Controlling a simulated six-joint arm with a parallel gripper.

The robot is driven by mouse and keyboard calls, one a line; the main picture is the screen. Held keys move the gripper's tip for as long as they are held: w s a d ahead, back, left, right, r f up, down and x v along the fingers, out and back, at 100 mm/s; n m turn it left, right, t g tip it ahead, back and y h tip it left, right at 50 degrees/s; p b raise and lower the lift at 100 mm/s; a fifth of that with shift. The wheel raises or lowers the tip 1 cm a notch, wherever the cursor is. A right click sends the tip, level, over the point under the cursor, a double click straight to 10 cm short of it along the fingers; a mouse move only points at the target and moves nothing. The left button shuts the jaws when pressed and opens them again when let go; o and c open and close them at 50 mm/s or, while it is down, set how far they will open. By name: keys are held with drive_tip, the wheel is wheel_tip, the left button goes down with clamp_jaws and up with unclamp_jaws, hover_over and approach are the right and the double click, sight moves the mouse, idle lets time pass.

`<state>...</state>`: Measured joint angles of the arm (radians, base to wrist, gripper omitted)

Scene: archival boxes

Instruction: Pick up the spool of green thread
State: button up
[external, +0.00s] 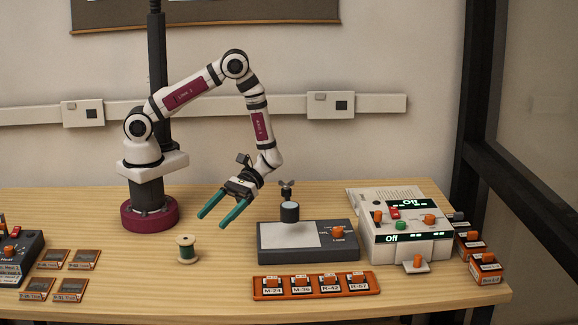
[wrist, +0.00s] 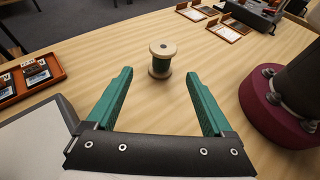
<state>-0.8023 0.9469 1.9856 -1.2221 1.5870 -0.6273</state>
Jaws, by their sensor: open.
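The spool of green thread (external: 187,249) stands upright on the wooden table, left of and below my gripper in the external view. It has pale wooden ends and dark green thread. In the wrist view the spool (wrist: 161,60) stands beyond the fingertips, roughly centred between them. My gripper (external: 217,219) is open and empty, with its two green fingers spread and pointing down to the left. In the wrist view my gripper (wrist: 160,74) shows a wide gap between the fingers. The spool is apart from both fingers.
A grey device with a white plate (external: 290,237) is right of my gripper, with an orange tray (external: 262,293) of labelled blocks in front. A control box (external: 400,240) stands farther right. Small framed cards (external: 84,259) lie left of the spool. The table around the spool is clear.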

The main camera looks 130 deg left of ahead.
sight(181, 249)
drive_tip(key=x, duration=1.4)
drive_tip(key=shift+s+d+f, duration=0.1)
drive_tip(key=shift+s+d, duration=0.15)
drive_tip(key=c, duration=1.3)
